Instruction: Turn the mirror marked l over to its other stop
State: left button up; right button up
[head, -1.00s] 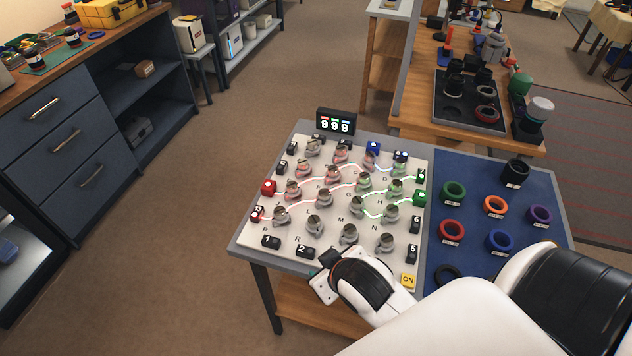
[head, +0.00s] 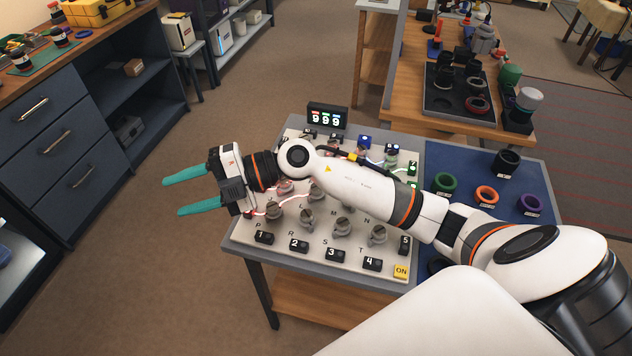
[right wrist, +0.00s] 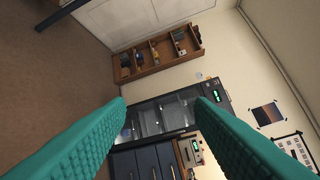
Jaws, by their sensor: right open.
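The white mirror board (head: 290,250) carries rows of small grey mirror knobs. The letters are tiny, so I cannot tell for sure which knob is marked l. A letter that looks like L is printed close to a front-row knob (head: 307,218). My right arm lies across the board and hides many of the back and middle knobs. My right gripper (head: 172,197) is past the board's left edge, over the floor, with its teal fingers apart and nothing between them. In the right wrist view the two teal fingers (right wrist: 160,140) are also spread and empty. My left gripper is not in view.
A display reading 999 (head: 327,116) stands at the board's back. Numbered black blocks and a yellow ON button (head: 401,271) line the front. Coloured rings lie on a blue mat (head: 470,165) at right. A dark cabinet (head: 90,150) is at far left, with open floor between.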

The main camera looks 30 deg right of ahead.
jog(key=w+d+f+n+g+h, duration=0.1)
jog(key=w+d+f+g+h, duration=0.15)
jog(key=d+f+h, duration=0.4)
jog(key=m+g+h, duration=0.3)
jog(key=m+h, duration=0.1)
jog(key=h, duration=0.6)
send_over(316, 193)
jog(key=w, duration=0.1)
jog(key=shift+t+y, duration=0.25)
jog(key=f, duration=0.4)
jog(key=f+p, duration=0.1)
jog(key=f, duration=0.7)
jog(key=shift+w+d, duration=0.1)
jog(key=shift+d, duration=0.3)
jog(key=shift+r, duration=0.1)
jog(key=c, duration=1)
jog(key=shift+n, duration=0.3)
